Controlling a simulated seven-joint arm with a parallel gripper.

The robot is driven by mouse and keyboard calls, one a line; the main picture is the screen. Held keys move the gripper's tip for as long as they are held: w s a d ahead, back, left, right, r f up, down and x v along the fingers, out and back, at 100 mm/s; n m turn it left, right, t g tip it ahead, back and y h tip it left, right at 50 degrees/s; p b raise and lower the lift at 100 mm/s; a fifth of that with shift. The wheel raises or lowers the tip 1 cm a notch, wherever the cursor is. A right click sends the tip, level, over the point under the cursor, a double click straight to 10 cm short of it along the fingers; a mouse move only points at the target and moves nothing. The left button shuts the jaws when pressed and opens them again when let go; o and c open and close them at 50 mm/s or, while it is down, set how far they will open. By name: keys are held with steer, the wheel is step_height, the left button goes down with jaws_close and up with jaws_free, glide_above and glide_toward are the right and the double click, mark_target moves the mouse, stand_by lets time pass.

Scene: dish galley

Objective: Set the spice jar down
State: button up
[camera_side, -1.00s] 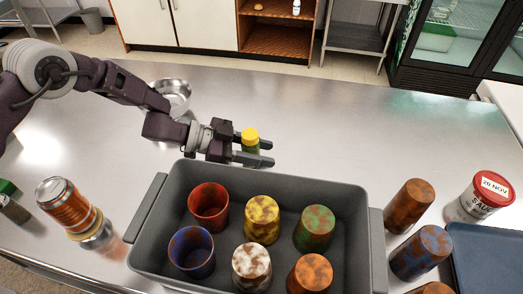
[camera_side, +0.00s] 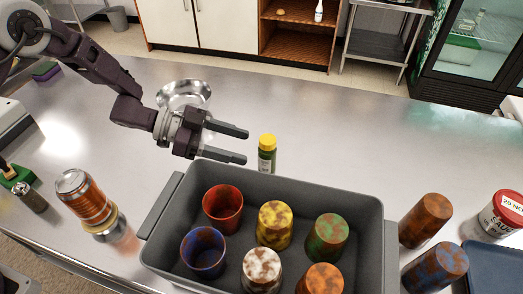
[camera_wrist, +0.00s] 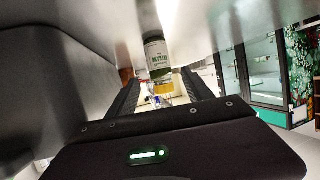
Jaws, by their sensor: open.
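The spice jar (camera_side: 267,155), green with a yellow cap and a pale label, stands upright on the steel counter (camera_side: 330,140), just behind the grey bin. My gripper (camera_side: 247,145) is open and empty to the left of the jar, with its two fingers apart and pointing toward it. The fingertips are clear of the jar. In the wrist view the jar (camera_wrist: 157,60) appears upside down, beyond the fingers and between them.
The grey bin (camera_side: 165,215) holds several coloured cups and stands in front of the jar. A metal bowl (camera_side: 183,92) is behind my gripper. Cups, a sauce can (camera_side: 503,215) and a blue tray (camera_side: 490,262) are at the right. The counter right of the jar is clear.

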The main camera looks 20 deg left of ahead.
steer(key=shift+v, duration=0.8)
steer(key=w+a+r+n+t+y, duration=0.5)
steer(key=a+r, duration=0.3)
steer(key=r, duration=0.4)
steer(key=s+a+r+n+t+y, duration=0.4)
steer(key=a+r+y, duration=0.3)
steer(key=a+r, duration=0.35)
steer(key=s+a+n+g+y, duration=0.1)
steer(key=s+a+n+g, duration=0.15)
steer(key=s, duration=0.65)
steer(key=s+a+n+g+y, duration=0.2)
steer(key=s+a, duration=0.1)
steer(key=s, duration=0.5)
steer(key=s+d+f+g+h, duration=0.1)
steer(key=s, duration=0.6)
steer(key=s+d+f+n+g, duration=0.1)
steer(key=s+d, duration=0.1)
steer(key=s, duration=0.5)
steer(key=shift+f+h, duration=0.35)
steer(key=shift+h, duration=0.05)
